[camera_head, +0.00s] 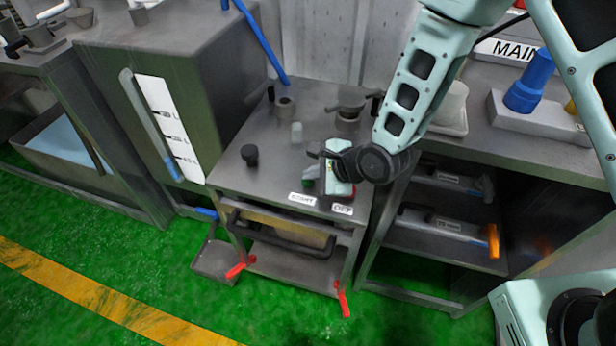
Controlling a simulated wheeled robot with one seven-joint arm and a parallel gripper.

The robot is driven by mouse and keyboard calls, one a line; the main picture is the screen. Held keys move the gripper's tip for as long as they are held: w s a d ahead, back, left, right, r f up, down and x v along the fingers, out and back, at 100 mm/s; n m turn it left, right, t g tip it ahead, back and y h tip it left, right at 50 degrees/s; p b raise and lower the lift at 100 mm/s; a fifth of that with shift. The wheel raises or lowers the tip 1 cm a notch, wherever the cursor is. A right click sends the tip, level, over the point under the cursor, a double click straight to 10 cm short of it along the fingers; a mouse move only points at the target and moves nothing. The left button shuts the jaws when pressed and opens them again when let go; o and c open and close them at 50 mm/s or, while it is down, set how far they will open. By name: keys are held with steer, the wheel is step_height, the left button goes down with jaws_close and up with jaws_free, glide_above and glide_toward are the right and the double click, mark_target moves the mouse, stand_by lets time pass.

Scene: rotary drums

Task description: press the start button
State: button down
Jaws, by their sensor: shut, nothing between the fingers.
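The green start button (307,183) sits on the top of the grey metal cart in the middle of the head view, behind a label (302,199) that seems to read START. My gripper (315,158) is shut and empty, reaching in from the right. Its dark fingers appear just above and behind the green button in the picture. I cannot tell whether they touch it. A red button shows only as a sliver at the lower edge of my gripper, behind the OFF label (342,209); the rest of it is hidden.
The cart top (240,180) also bears a black knob (250,155), a grey fitting (284,106) and a valve-like fitting (348,112). A tank with a level gauge (165,125) stands left. A shelf bench with a blue object (529,82) stands right. Green floor lies in front.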

mark_target(312, 182)
steer(key=shift+r+p, duration=0.65)
steer(key=shift+r, duration=0.2)
step_height(312, 182, up, 5)
steer(key=p, duration=0.4)
stand_by(0.7)
steer(key=s+d+r+n+g+h, duration=0.2)
steer(key=s+d+r+n, duration=0.3)
steer(key=s+r+n, duration=0.5)
steer(key=s+d+r+n+g+h, duration=0.3)
steer(key=s+d+r+n, duration=0.3)
steer(key=s+r+n, duration=0.4)
steer(key=s+n+h, duration=0.1)
steer(key=s+n, duration=0.2)
steer(key=n, duration=0.1)
steer(key=shift+s+r+g+h+p, duration=0.3)
steer(key=shift+r+p, duration=0.05)
steer(key=shift+p, duration=0.05)
